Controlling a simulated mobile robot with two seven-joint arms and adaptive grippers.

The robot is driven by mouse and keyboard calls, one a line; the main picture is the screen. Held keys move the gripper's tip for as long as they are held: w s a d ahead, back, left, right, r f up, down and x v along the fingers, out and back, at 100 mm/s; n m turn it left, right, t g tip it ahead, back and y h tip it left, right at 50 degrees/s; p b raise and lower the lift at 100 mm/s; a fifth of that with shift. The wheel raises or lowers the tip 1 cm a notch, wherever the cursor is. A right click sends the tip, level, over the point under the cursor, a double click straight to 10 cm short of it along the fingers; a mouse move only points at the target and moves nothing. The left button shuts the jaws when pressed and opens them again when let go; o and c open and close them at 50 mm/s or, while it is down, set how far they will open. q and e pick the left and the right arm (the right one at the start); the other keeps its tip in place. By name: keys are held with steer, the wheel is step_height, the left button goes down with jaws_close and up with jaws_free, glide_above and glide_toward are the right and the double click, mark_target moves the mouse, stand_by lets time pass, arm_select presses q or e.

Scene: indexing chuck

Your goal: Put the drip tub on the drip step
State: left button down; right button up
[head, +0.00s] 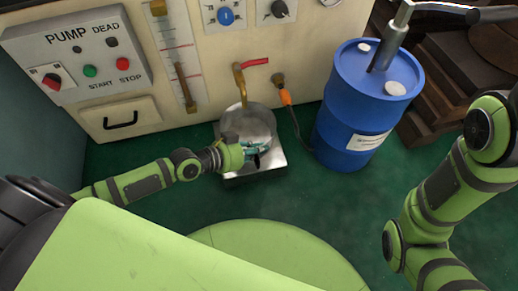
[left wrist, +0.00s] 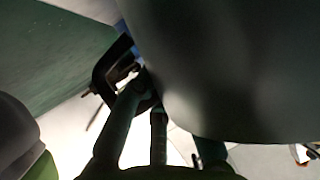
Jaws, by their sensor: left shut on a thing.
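The drip tub (head: 246,120) is a round grey metal vessel below the brass tap, in front of the cream panel. It appears over the drip step (head: 266,169), a low metal block on the green floor. I cannot tell whether its base touches the step. My left gripper (head: 254,151) is shut on the near side of the tub. In the left wrist view the tub's dark curved wall (left wrist: 235,70) fills the upper right, with my left gripper's fingers (left wrist: 150,105) against it. The tub's base is partly hidden by the gripper. My right gripper is out of view.
The brass tap (head: 240,82) with a red lever hangs just above the tub. A hose with an orange fitting (head: 285,97) and a blue drum (head: 345,115) stand to the right. The pump box (head: 78,52) is at the left.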

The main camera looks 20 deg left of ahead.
arm_select(q)
steer(key=c, duration=1.6)
jaws_free()
steer(key=shift+f, duration=0.15)
steer(key=shift+c, duration=0.2)
steer(key=o, duration=0.3)
steer(key=shift+o, duration=0.2)
